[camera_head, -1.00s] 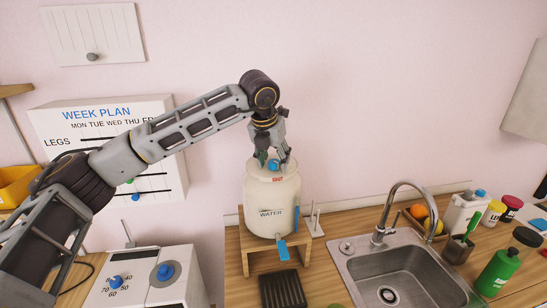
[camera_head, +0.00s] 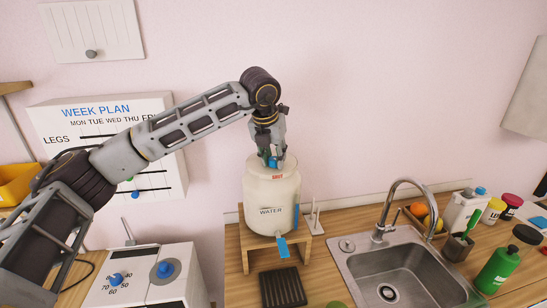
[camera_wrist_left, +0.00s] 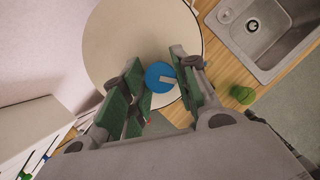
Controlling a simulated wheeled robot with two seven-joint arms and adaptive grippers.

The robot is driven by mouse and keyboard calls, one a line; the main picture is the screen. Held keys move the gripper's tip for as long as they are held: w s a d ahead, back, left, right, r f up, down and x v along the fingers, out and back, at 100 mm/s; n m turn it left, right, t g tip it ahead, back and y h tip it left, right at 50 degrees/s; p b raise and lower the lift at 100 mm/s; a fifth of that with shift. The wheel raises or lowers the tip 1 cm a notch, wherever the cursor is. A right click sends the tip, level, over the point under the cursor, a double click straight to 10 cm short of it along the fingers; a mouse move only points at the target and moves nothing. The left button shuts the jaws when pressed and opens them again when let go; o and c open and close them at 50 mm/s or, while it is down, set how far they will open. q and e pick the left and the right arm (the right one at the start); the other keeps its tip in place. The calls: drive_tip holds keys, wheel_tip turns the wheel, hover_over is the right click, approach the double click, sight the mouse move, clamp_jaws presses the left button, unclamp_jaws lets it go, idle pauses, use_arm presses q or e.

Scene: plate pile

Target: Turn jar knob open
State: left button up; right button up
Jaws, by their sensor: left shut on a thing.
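The cream water jar (camera_head: 271,196) stands on a small wooden stand (camera_head: 243,262) on the counter. Its blue knob (camera_head: 274,161) is on top of the lid and shows as a blue disc with a pale mark in the left wrist view (camera_wrist_left: 155,74). My left gripper (camera_head: 272,155) points down over the lid, with its green-padded fingers on either side of the knob, shut on it. In the left wrist view the fingers (camera_wrist_left: 160,85) flank the knob. A blue tap lever (camera_head: 282,247) hangs at the jar's lower front. My right gripper is not in view.
A sink (camera_head: 400,270) with a tap (camera_head: 395,205) lies to the right of the jar. A dark drip tray (camera_head: 283,288) lies in front of the stand. A white box with blue dials (camera_head: 150,278) stands at the left. Bottles, including a green one (camera_head: 497,272), stand at the far right.

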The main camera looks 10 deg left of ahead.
use_arm(q)
drive_tip(key=shift+d+n+y+b, duration=0.15)
drive_tip(key=shift+n+y+b, duration=0.45)
drive_tip(key=shift+n+b, duration=1.3)
drive_tip(key=n+y+b, duration=0.1)
drive_tip(key=n+b, duration=0.2)
drive_tip(key=n, duration=0.1)
drive_tip(key=shift+d+y, duration=0.1)
drive_tip(key=shift+y, duration=0.2)
drive_tip(key=shift+n+g+y, duration=0.3)
drive_tip(key=shift+n+g, duration=0.1)
drive_tip(key=shift+n, duration=0.4)
drive_tip(key=shift+w+r+n+g+y, duration=0.1)
drive_tip(key=shift+n+g+y, duration=0.2)
drive_tip(key=shift+n, duration=0.8)
drive_tip(key=o, duration=1)
